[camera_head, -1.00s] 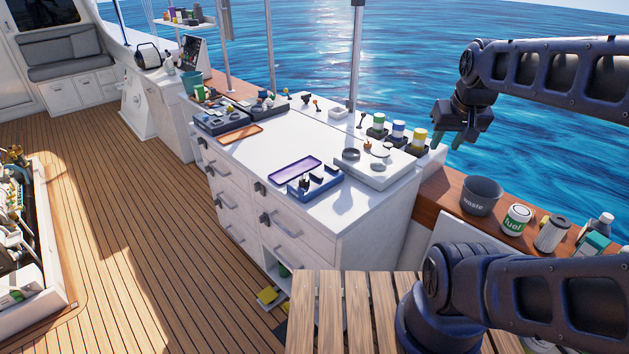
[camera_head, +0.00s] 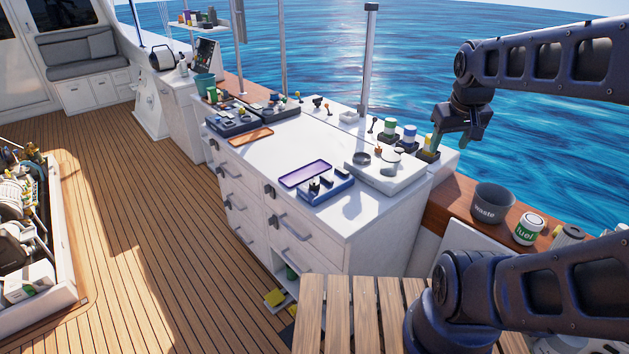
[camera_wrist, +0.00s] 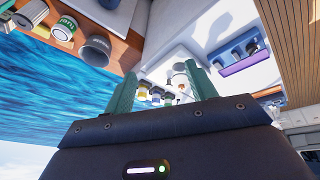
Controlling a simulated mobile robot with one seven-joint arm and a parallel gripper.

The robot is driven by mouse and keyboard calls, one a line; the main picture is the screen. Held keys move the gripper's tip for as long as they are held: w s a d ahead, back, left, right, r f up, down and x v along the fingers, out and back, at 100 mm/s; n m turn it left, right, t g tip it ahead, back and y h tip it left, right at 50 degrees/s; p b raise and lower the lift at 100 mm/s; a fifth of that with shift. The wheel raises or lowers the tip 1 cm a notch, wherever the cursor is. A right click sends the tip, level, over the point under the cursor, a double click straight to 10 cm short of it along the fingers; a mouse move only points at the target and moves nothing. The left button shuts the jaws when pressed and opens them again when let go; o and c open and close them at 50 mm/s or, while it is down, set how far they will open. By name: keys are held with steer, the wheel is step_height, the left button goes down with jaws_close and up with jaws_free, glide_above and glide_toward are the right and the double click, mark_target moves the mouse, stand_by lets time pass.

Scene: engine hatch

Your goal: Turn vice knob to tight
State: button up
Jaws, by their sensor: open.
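I cannot make out a vice or its knob for certain in either view; the fittings on the counter are too small to tell. The white counter (camera_head: 340,225) stands ahead, with a light grey raised unit (camera_head: 392,182) on its right end bearing small round parts. My gripper (camera_head: 458,140) is at the right, in front of the water in the picture and close to the counter's right end. In the wrist view its two green fingers (camera_wrist: 162,88) stand apart with nothing held between them.
A blue tray (camera_head: 327,194), a purple-rimmed tray (camera_head: 305,174) and an orange tray (camera_head: 250,136) lie on the counter. A waste bin (camera_head: 491,204) and fuel can (camera_head: 528,230) stand on the right ledge. The open engine hatch (camera_head: 65,290) is at left. The deck (camera_head: 150,230) between is clear.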

steer(key=w+a+f+n+g+h, duration=0.1)
steer(key=w+a+f+n, duration=0.2)
steer(key=w+a+n, duration=0.5)
steer(key=n+g+y, duration=0.2)
steer(key=n+g, duration=0.1)
steer(key=n, duration=1.4)
glide_toward(314, 183)
steer(key=f, duration=0.3)
steer(key=w+f, duration=0.1)
steer(key=f, duration=0.2)
steer(key=w+f, duration=0.1)
steer(key=f, duration=0.2)
steer(key=shift+w+a+f, duration=0.1)
steer(key=shift+a+f, duration=0.05)
steer(key=shift+f, duration=0.2)
steer(key=c, duration=1)
